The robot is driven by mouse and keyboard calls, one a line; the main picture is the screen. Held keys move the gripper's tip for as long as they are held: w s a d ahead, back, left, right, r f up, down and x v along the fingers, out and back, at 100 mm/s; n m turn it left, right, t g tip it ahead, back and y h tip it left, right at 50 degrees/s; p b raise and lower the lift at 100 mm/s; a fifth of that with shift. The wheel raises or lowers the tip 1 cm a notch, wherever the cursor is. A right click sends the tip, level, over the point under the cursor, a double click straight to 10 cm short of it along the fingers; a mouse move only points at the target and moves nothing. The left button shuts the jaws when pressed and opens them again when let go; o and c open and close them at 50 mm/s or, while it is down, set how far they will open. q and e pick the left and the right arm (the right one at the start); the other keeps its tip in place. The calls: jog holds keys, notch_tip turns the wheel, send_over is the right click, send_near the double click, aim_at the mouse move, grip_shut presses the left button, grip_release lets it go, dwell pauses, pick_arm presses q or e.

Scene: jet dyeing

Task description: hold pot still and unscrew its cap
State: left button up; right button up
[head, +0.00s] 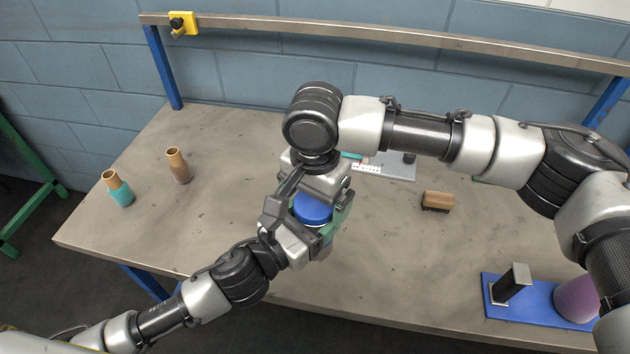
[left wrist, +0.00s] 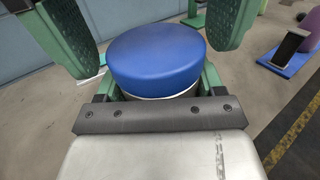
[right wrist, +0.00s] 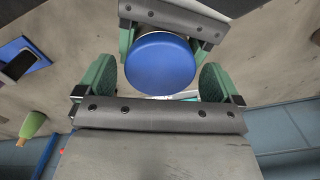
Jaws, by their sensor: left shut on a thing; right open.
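The pot's round blue cap (head: 312,208) shows between my two grippers near the front of the table. It also shows in the left wrist view (left wrist: 155,58) and the right wrist view (right wrist: 159,65). The pot's pale body (left wrist: 165,95) shows just under the cap; most of it is hidden. My left gripper (head: 312,232) is shut on the pot from the front, below the cap. My right gripper (right wrist: 165,85) is open, with its green fingers spread on either side of the cap and apart from it.
Two cone-topped bobbins, one teal (head: 120,190) and one brown (head: 178,166), stand at the left. A brown brush (head: 437,201) lies right of the grippers. A blue base (head: 530,300) with a black post (head: 511,285) and a purple cone (head: 577,298) is at the front right.

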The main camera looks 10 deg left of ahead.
jog(key=shift+f, duration=0.35)
jog(key=c, duration=0.9)
jog(key=shift+n, duration=1.7)
jog(key=shift+c, duration=0.2)
jog(key=o, duration=1)
jog(key=shift+r, duration=0.15)
